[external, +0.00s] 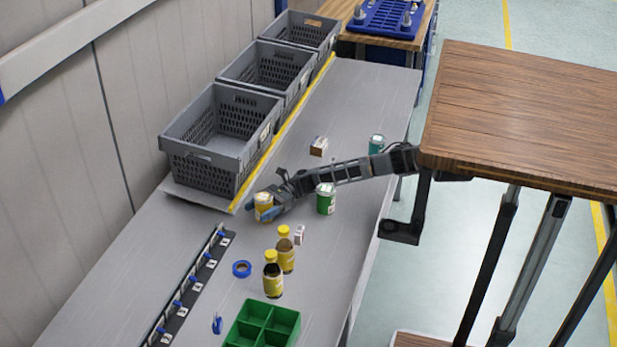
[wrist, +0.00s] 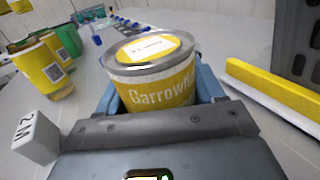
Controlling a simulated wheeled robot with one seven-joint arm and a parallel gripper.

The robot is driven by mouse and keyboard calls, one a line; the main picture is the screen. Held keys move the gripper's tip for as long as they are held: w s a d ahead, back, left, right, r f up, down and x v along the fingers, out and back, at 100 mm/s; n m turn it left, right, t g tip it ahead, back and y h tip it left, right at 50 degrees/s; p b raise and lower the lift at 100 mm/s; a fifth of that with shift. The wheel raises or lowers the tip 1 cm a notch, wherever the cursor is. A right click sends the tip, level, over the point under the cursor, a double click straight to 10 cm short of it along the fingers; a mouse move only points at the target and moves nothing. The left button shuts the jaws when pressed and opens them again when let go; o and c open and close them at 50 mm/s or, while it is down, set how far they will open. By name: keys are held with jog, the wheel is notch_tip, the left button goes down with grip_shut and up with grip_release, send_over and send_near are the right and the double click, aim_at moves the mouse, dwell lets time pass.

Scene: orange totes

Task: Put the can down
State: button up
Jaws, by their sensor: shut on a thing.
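A yellow can with a silver rim and a pale label on its lid (wrist: 152,88) sits between the blue fingers of my gripper (wrist: 165,105) in the wrist view. The can's printed side faces the camera, and its lower part is hidden by my gripper. In the external view the same can (external: 263,205) is at the end of my arm, over the grey table (external: 165,250) near the yellow strip. My gripper (external: 268,208) is shut on it there. I cannot tell whether the can touches the table.
Grey crates (external: 215,135) stand behind the yellow strip (external: 285,130). Two yellow-capped bottles (external: 273,280), a green-labelled can (external: 326,199), a small white box (external: 299,234) and a blue tape roll (external: 242,268) are nearby. A green divided tray (external: 263,325) is at the front. Bare table lies left of the can.

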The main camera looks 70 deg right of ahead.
jog(key=o, duration=1.3)
jog(key=shift+r, duration=0.1)
jog(key=shift+s+d, duration=0.15)
jog(key=shift+d, duration=0.2)
jog(key=shift+b+v, duration=0.65)
jog(key=shift+v, duration=2.75)
